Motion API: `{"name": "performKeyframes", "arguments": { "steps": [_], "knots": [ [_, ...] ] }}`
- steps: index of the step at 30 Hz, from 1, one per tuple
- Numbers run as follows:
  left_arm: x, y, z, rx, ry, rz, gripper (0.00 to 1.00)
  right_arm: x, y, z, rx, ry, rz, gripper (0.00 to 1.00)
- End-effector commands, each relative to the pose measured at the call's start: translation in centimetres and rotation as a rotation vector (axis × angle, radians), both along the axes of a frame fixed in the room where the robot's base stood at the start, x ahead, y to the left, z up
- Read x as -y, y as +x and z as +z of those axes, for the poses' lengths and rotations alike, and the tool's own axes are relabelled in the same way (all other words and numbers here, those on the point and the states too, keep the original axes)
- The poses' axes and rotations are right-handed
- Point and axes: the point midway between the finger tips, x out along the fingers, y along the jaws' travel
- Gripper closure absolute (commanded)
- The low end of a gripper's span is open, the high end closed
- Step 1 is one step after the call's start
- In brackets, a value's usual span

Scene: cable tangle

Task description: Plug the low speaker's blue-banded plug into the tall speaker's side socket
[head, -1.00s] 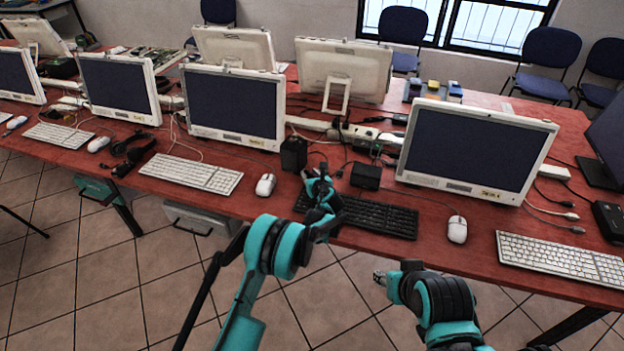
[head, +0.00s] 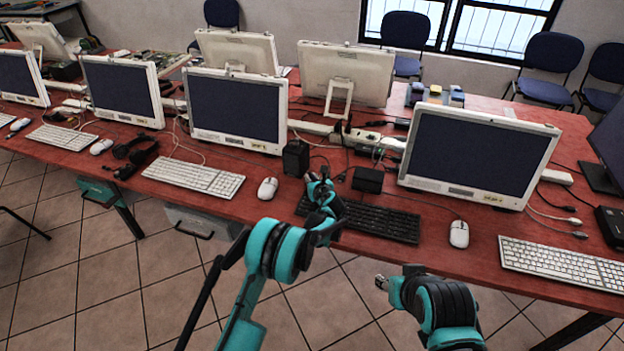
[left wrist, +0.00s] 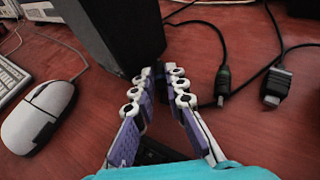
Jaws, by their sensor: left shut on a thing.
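The tall speaker (head: 296,157) is a black upright box near the middle of the table; its dark body also fills the upper left of the left wrist view (left wrist: 118,32). The low speaker (head: 367,180) is a flat black box to its right. My left gripper (head: 316,178) is just right of the tall speaker's lower front. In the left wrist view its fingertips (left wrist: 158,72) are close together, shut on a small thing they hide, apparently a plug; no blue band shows. The side socket is not visible. My right gripper (head: 380,282) hangs before the table edge, its opening unclear.
A white mouse (left wrist: 40,114) lies left. A black keyboard (head: 375,220) lies below my left gripper. A monitor (head: 475,155) stands right.

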Motion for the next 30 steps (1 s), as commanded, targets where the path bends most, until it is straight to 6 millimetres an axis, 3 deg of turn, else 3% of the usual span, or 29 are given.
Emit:
{"name": "performKeyframes", "arguments": {
  "steps": [30],
  "knots": [
    [-1.6, 0.6, 0.0, 0.000, 0.000, 0.003, 1.00, 0.0, 0.0, -0.4, 0.000, 0.000, 0.000, 0.60]
  ]
}}
